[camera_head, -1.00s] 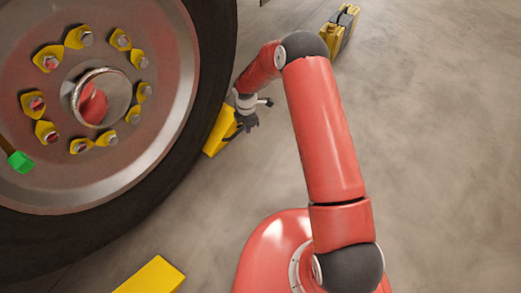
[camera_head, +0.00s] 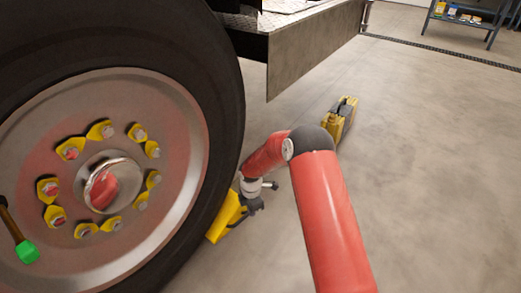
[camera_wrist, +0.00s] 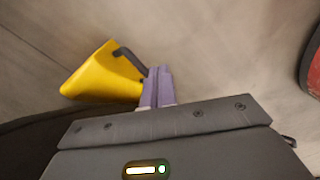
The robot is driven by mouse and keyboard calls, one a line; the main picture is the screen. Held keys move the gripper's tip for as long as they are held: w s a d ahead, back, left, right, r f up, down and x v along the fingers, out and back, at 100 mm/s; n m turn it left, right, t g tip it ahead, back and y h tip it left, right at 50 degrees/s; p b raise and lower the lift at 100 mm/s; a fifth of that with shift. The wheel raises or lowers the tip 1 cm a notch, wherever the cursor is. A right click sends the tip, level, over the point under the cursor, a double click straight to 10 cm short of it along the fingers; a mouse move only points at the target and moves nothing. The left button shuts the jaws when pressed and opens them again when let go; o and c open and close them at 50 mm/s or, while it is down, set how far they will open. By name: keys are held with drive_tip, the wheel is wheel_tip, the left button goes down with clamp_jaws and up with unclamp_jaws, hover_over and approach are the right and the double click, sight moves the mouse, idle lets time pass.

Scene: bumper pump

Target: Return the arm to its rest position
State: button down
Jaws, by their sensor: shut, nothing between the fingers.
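My gripper (camera_head: 256,205) is at the end of my red arm, low beside the large wheel (camera_head: 150,95). It is close to a yellow wheel chock (camera_head: 226,218) in the head view. In the wrist view my gripper's fingers (camera_wrist: 158,88) are together with nothing between them. The yellow chock (camera_wrist: 98,72) with its dark handle shows just to their left; I cannot tell whether the fingers touch the handle. My arm is bent and reaches forward from the bottom of the head view.
A truck's metal side panel (camera_head: 315,55) hangs above the floor. A grey shelf table (camera_head: 466,20) stands at the far right. The concrete floor (camera_head: 430,180) on the right is clear.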

drive_tip(key=s+d+r+m+t+p, duration=0.1)
drive_tip(key=s+d+r+m, duration=0.2)
drive_tip(key=r, duration=0.8)
drive_tip(key=s+d+r+m+t+h+p, duration=0.15)
drive_tip(key=d+r+m, duration=0.25)
drive_tip(key=r, duration=0.7)
drive_tip(key=s+d+r+m+y+p, duration=0.1)
drive_tip(key=s+d+r+m, duration=0.25)
drive_tip(key=r, duration=0.75)
drive_tip(key=s+d+r+m+t+p, duration=0.1)
drive_tip(key=s+d+r+m, duration=0.2)
drive_tip(key=s, duration=0.9)
drive_tip(key=s+d+r+m+t+p, duration=0.2)
drive_tip(key=s+d+r+m, duration=0.1)
drive_tip(key=s+r+m, duration=0.6)
drive_tip(key=s+r, duration=0.2)
drive_tip(key=s, duration=0.1)
drive_tip(key=shift+s, duration=0.1)
